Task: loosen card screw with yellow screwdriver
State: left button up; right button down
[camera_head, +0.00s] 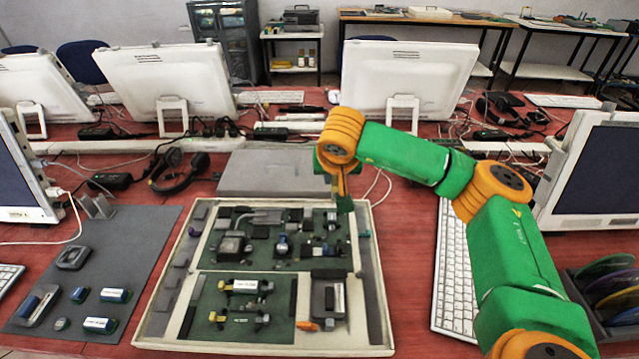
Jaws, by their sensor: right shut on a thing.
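My right gripper (341,203) points down over the upper right edge of the open computer case (375,290). It is shut on a thin yellow-orange piece, which looks like the yellow screwdriver (341,184); the fingers hide most of it. I cannot tell whether its tip touches anything. A green board (300,262) with several parts lies in the case. A card screw is too small to make out. My left gripper is not in view.
A grey mat (150,225) with loose parts lies left of the case. A grey closed box (270,172) sits behind it. A white keyboard (455,270) lies to the right, under my right arm. A small orange piece (306,325) lies in the case's front. Monitors stand behind.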

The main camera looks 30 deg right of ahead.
jog(key=shift+s+a+f+b, duration=0.25)
jog(key=shift+s+b, duration=0.05)
jog(key=shift+b, duration=0.1)
jog(key=shift+f+b, duration=3.05)
jog(key=shift+f, duration=0.45)
jog(key=shift+f+b, duration=0.3)
jog(key=shift+f, duration=0.2)
jog(key=shift+s+d+n+t+y, duration=0.1)
jog(key=shift+d+n+t+y, duration=0.15)
jog(key=shift+n+y, duration=0.45)
jog(key=n+y+p, duration=0.1)
jog(key=n, duration=0.2)
jog(key=shift+r+t, duration=0.1)
jog(key=shift+t, duration=0.25)
jog(key=shift+n+y, duration=0.4)
jog(key=shift+n, duration=0.4)
